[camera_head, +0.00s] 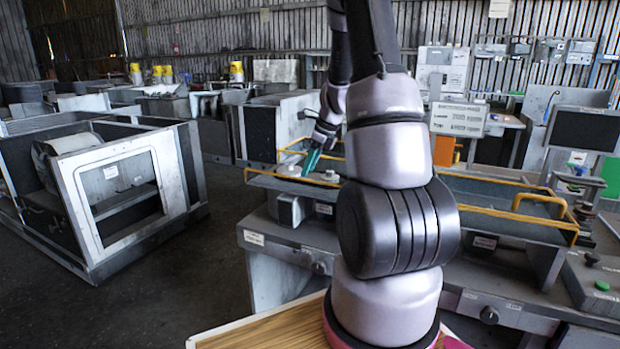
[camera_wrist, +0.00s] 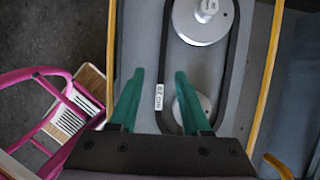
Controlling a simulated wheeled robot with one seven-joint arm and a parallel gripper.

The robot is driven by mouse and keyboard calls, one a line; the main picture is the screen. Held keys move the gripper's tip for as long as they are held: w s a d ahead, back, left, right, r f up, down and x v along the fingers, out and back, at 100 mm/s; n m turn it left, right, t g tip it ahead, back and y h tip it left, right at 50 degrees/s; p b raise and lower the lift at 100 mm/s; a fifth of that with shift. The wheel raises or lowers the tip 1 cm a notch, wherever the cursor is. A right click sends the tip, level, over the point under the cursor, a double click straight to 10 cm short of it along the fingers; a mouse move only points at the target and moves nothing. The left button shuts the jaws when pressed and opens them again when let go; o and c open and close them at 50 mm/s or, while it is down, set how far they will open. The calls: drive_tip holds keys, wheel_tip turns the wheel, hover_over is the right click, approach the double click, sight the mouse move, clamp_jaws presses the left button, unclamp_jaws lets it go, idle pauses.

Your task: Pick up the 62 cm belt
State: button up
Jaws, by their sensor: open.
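The 62 cm belt (camera_wrist: 164,62) is a black loop lying around two grey pulleys in the wrist view. A small white tag (camera_wrist: 159,97) on its left run reads 62 cm. One pulley (camera_wrist: 203,20) is at the top, the other (camera_wrist: 190,106) lower down, partly hidden by my right finger. My gripper (camera_wrist: 160,72) is open, its green fingers either side of the belt's left run in the picture. I cannot tell its height above the belt. In the head view my gripper (camera_head: 309,168) is over the workbench by the pulleys; the belt is not clear there.
Yellow rails (camera_wrist: 264,75) edge the bench tray on both sides, close to my gripper. In the head view the bench (camera_head: 285,250) has more yellow railing (camera_head: 520,215) at right. A metal housing frame (camera_head: 120,190) stands left, with open dark floor (camera_head: 190,285) between.

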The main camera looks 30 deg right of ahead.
drive_tip(key=x, duration=0.4)
drive_tip(key=shift+w+d, duration=0.1)
drive_tip(key=shift+w, duration=0.05)
clamp_jaws()
drive_tip(key=shift+r, duration=0.1)
wheel_tip(320, 180, up, 15)
idle(0.7)
